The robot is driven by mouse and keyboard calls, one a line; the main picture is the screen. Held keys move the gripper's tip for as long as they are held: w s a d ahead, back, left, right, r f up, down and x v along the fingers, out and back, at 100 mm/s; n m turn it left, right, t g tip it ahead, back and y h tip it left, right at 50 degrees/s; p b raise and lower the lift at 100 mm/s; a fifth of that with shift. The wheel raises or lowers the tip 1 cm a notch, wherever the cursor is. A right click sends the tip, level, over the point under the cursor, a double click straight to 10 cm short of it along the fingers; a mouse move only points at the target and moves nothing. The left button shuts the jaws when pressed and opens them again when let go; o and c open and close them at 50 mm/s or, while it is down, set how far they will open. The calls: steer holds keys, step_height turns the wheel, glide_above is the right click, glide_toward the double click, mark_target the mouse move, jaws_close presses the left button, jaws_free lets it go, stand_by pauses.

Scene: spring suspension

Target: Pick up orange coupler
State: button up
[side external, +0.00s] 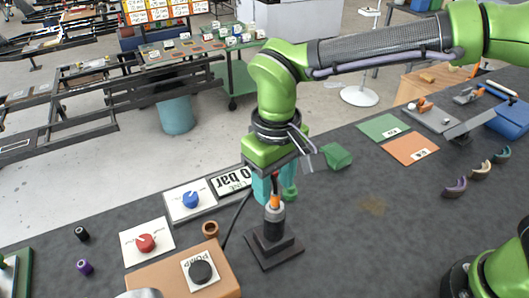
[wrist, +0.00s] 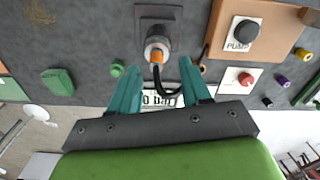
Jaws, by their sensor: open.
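The orange coupler (side external: 274,202) shows as a small orange piece at the top of a grey cylinder (side external: 273,217) on a dark square stand (side external: 275,250). A black hose is attached there. In the wrist view the orange coupler (wrist: 156,57) lies in the gap between the teal fingers, near their tips. My gripper (side external: 273,190) is above and around the coupler's top in the side view; the wrist view shows my gripper (wrist: 160,75) open, with both fingers apart from the coupler. The far finger is partly hidden in the side view.
A tan box with a black PUMP knob (side external: 201,271) stands at the front left. Red (side external: 146,243) and blue (side external: 190,199) knob panels lie beyond it. A green block (side external: 336,156) lies behind the stand. Colored hooks (side external: 455,188) are at right. The table right of the stand is clear.

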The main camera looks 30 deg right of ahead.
mark_target(275, 192)
steer(key=f, duration=0.4)
steer(key=shift+w+d, duration=0.1)
steer(key=shift+d, duration=0.15)
jaws_close()
